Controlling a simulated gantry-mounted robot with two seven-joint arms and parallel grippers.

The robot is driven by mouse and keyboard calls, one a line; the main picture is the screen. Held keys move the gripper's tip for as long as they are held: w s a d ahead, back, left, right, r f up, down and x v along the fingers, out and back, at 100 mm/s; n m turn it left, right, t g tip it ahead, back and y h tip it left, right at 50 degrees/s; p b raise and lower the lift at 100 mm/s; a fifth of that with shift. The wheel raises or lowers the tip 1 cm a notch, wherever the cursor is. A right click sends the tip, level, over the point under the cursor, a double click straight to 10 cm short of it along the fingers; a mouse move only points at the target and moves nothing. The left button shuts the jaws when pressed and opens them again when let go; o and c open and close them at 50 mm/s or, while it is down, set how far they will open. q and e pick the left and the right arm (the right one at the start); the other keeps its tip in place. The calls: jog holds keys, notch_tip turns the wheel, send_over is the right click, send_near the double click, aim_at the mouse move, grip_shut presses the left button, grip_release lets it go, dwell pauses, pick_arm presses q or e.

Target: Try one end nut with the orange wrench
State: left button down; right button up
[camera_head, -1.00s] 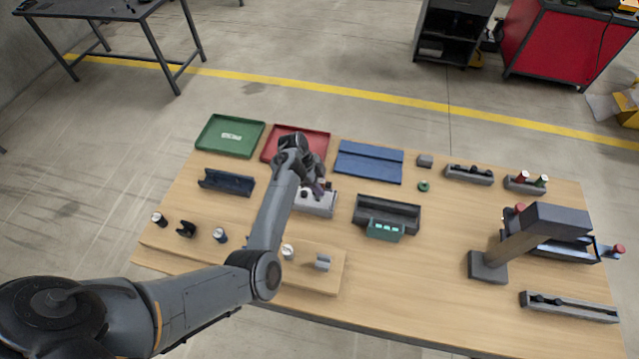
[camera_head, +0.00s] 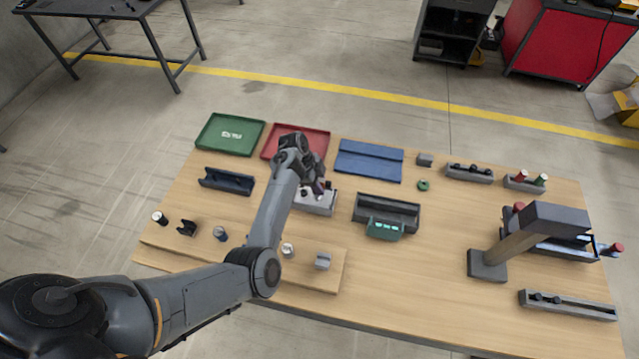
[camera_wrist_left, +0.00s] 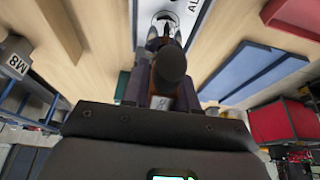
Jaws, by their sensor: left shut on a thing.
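My left gripper (camera_head: 319,188) is over a pale grey block (camera_head: 316,207) near the middle of the table. In the left wrist view its fingers (camera_wrist_left: 150,92) are shut on a dark, round-ended handle (camera_wrist_left: 171,64). A thin brown-orange edge shows beyond the handle's end. The rest of the held tool is hidden, so I cannot tell that it is the orange wrench. A silvery round part (camera_wrist_left: 164,18) is just beyond the handle, on a pale surface with lettering; whether they touch is unclear. No end nut can be told apart. My right gripper is not in view.
A green tray (camera_head: 213,147), a red tray (camera_head: 272,152) and a blue mat (camera_head: 370,172) lie along the back. A tall stand (camera_head: 512,240) is farther right. Bare wood is at front centre-right.

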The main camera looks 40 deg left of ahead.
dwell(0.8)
pick_arm(q)
jog(key=shift+f, duration=0.15)
dwell(0.5)
jog(key=shift+f, duration=0.6)
jog(key=shift+f+b, duration=0.25)
jog(key=shift+b, duration=0.05)
dwell(0.6)
jog(key=shift+m+g, duration=0.4)
jog(key=shift+m, duration=0.6)
